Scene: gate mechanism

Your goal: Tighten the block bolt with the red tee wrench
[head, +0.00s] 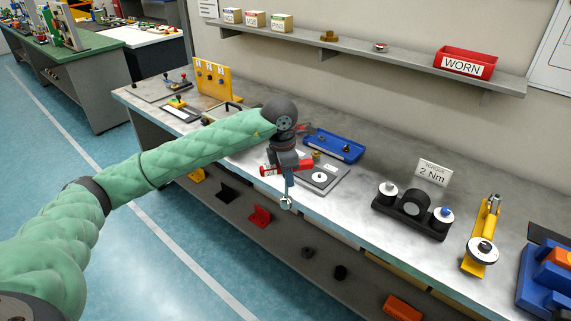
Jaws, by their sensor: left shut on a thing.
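My left arm comes in from the left, and my left gripper (283,166) is at the bench's front edge. It is shut on the red tee wrench (268,170), holding it by the red handle. The wrench's grey shaft points down in front of the bench edge, with its tip apart from any surface. A dark grey plate (336,171) with a white disc lies just right of the gripper, and a small brass piece (316,156) shows behind it. I cannot tell which part is the block bolt; the gripper hides part of this area. My right gripper is out of view.
A blue tray (334,145) lies behind the plate. A black stand (408,217) with knobs, a "2 Nm" sign (433,173) and a yellow fixture (481,245) stand to the right. A yellow bracket (213,78) stands at the left. A red WORN bin (465,62) sits on the shelf.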

